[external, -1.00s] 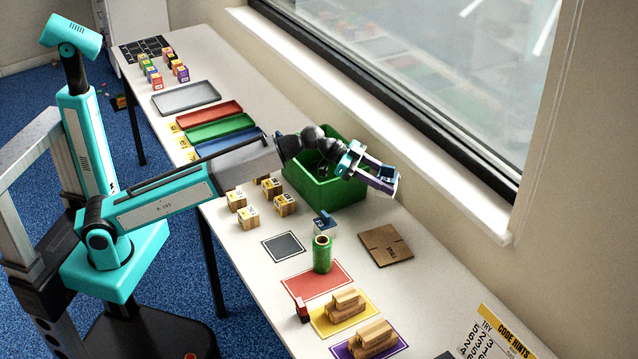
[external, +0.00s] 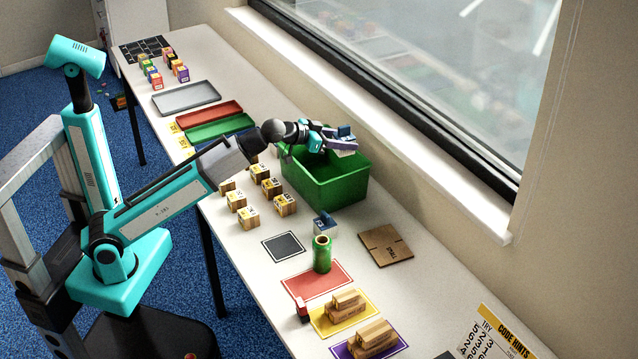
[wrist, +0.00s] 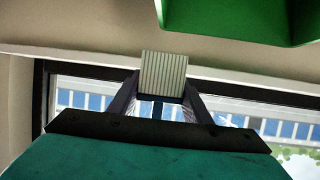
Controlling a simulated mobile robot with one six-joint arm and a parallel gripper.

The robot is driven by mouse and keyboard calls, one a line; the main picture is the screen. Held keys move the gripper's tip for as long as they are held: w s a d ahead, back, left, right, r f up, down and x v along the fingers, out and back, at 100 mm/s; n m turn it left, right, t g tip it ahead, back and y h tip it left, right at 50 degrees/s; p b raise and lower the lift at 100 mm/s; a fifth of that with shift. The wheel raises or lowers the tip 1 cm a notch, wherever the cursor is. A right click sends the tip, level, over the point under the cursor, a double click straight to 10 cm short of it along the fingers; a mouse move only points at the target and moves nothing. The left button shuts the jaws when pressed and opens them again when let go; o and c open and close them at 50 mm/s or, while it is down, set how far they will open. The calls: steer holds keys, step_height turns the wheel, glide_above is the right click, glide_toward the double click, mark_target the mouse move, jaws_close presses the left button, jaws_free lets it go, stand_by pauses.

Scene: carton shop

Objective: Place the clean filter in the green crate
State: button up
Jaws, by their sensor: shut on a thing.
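My gripper (external: 338,143) is shut on a small block with a pale ribbed, pleated face, the filter (wrist: 163,73). In the wrist view the block sits between the two dark fingers. In the external view a blue part of it (external: 345,131) shows at the fingertips. The gripper is raised at the far rim of the green crate (external: 338,190) and points toward the window. I cannot tell whether the filter is over the opening or past the rim. The crate's visible inside looks empty; its wall also shows in the wrist view (wrist: 225,18).
Another small blue and grey piece (external: 323,224) lies in front of the crate. Several wooden number blocks (external: 248,216) stand to its left. A green can (external: 321,254) and a brown board (external: 386,245) are nearer. The window sill (external: 400,148) runs behind the table.

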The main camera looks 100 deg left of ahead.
steer(key=s+a+r+n+g+y+b, duration=0.2)
steer(key=s+a+n+g, duration=0.1)
steer(key=s, duration=0.4)
steer(key=s+a+r+n+g+y+b, duration=0.1)
steer(key=s+a+n+g+y+b, duration=0.2)
steer(key=s, duration=0.5)
steer(key=shift+t+h, duration=0.4)
steer(key=shift+h, duration=0.1)
steer(key=shift+s+a+f+p, duration=0.1)
steer(key=shift+a+f+p, duration=0.1)
steer(key=shift+f, duration=0.95)
steer(key=shift+s+a+f+p, duration=0.1)
steer(key=shift+a+f+p, duration=0.1)
steer(key=shift+f, duration=0.9)
step_height(320, 180, down, 6)
steer(key=shift+f+b, duration=0.15)
steer(key=shift+b, duration=0.15)
steer(key=shift+f, duration=1.85)
steer(key=shift+d+f+b, duration=0.1)
steer(key=shift+f+b, duration=0.35)
steer(key=shift+f, duration=0.05)
